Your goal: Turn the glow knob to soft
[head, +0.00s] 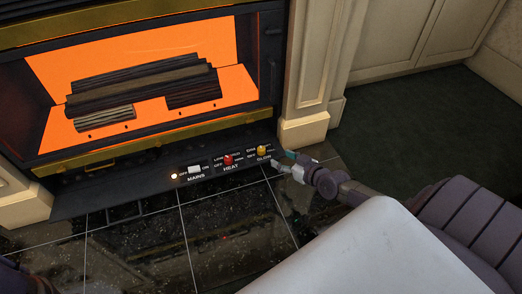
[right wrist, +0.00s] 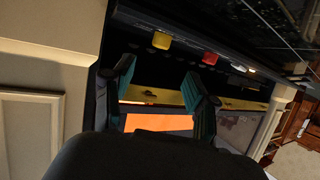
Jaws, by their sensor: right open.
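The glow knob (head: 263,150) is yellow and sits at the right end of the dark control panel (head: 130,186) under the fireplace. The word GLOW is printed below it; the small setting marks are too small to read surely, so its setting cannot be told. My right gripper (head: 282,163) is open and empty, just right of the glow knob. In the right wrist view, the yellow knob (right wrist: 161,40) shows beyond the open fingers (right wrist: 160,77), not between them. My left gripper is not in view.
The red heat knob (head: 228,160) is close to the left of the glow knob. Farther left are the white mains switch (head: 194,169) and a lit lamp (head: 174,176). The fireplace (head: 150,85) glows orange above. A cream pillar (head: 308,125) stands right of the panel. Dark tiles lie in front.

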